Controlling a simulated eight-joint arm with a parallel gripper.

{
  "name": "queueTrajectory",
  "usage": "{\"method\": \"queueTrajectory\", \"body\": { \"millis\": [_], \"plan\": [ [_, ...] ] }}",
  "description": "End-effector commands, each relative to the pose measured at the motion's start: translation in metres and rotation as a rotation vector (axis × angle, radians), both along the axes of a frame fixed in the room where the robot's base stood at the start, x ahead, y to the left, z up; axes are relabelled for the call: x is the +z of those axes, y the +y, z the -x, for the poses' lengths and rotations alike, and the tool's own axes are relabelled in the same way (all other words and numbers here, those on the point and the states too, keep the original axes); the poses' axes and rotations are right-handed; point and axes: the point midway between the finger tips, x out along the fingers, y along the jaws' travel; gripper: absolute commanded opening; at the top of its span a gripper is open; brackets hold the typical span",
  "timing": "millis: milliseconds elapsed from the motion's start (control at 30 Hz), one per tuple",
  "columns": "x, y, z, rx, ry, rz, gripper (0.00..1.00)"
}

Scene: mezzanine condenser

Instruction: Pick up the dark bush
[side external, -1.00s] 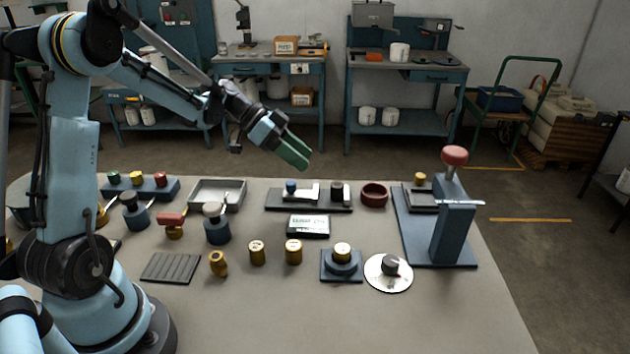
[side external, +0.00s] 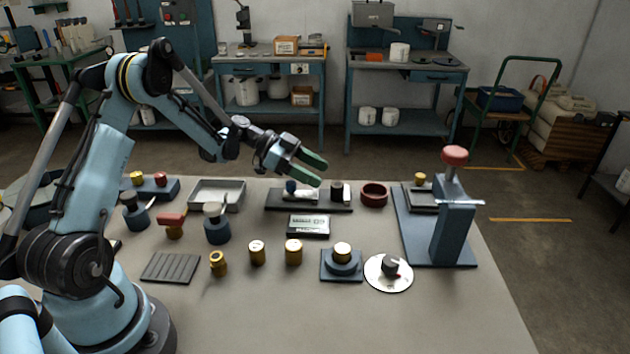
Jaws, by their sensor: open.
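A small dark cylinder (side external: 336,188), which looks like the dark bush, stands upright at the right end of a long dark rack (side external: 315,208) near the table's far edge. On the same rack, to its left, are a pale stepped piece (side external: 308,196) and a small blue-topped piece (side external: 291,187). My gripper (side external: 322,171) has green fingers, spread apart with nothing between them. In the picture it is just above and left of the dark cylinder, clear of it. Its exact distance in depth cannot be told.
A dark red ring (side external: 374,194) stands close right of the rack, with a blue press (side external: 453,225) further right. A small labelled box (side external: 308,226), brass cylinders (side external: 293,252) and a grey tray (side external: 232,194) lie around. The table's front is clear.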

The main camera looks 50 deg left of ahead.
Motion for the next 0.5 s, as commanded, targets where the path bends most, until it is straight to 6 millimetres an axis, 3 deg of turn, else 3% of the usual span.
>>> {"method": "queueTrajectory", "body": {
  "millis": [333,500],
  "plan": [
    [-0.024,-0.030,-0.023,-0.003,0.001,-0.001,0.63],
    [-0.027,-0.035,-0.027,0.000,0.000,-0.001,0.63]
  ]
}}
